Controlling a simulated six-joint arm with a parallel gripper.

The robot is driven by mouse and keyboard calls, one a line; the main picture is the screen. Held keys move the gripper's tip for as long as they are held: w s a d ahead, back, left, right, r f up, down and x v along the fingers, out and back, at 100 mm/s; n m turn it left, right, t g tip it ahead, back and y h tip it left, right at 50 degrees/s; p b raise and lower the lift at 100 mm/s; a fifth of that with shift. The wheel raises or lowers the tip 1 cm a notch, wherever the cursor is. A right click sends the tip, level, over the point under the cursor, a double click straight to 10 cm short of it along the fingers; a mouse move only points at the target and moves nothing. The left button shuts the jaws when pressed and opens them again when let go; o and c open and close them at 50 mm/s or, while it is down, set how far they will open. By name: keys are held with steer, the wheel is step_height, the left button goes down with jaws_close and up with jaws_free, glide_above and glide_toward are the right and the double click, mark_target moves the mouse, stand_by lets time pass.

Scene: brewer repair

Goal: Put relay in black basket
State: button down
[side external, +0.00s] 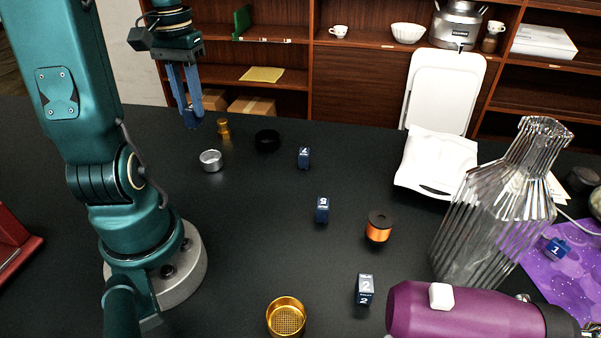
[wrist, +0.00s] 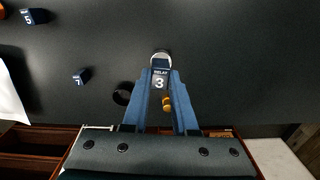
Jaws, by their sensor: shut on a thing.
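My gripper (side external: 191,108) is shut on a dark blue relay (side external: 191,119), held above the far left part of the black table. In the wrist view the relay (wrist: 160,77) shows a white 3 and the word RELAY between the fingertips (wrist: 160,70). The black basket (side external: 267,140) is a small, dark, round cup on the table, to the right of my gripper in the side view. It also shows in the wrist view (wrist: 122,94), to the left of the fingers. Its inside is too dark to make out.
A silver basket (side external: 210,161) and a small brass piece (side external: 223,128) stand near my gripper. Other blue relays (side external: 304,158) (side external: 322,210) (side external: 365,289), an orange spool (side external: 378,228) and a gold mesh basket (side external: 286,317) stand rightward and nearer. A glass carafe (side external: 490,215) stands at right.

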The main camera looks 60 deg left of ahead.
steer(key=w+a+r+m, duration=0.1)
steer(key=w+a+m, duration=0.1)
steer(key=w+m, duration=0.35)
steer(key=w+a+r+m, duration=0.1)
steer(key=w+a+m, duration=0.1)
steer(key=w, duration=0.6)
steer(key=shift+m, duration=0.25)
steer(key=shift+w+d+f, duration=0.25)
steer(key=shift+w+f, duration=0.2)
steer(key=shift+f, duration=1.85)
steer(key=shift+w+d+f, duration=0.25)
steer(key=shift+w+f, duration=0.15)
steer(key=shift+f, duration=1.85)
steer(key=shift+w+d+f, duration=0.25)
steer(key=shift+w+f, duration=0.2)
steer(key=shift+f, duration=1.85)
steer(key=c, duration=0.6)
jaws_free()
steer(key=shift+r, duration=0.1)
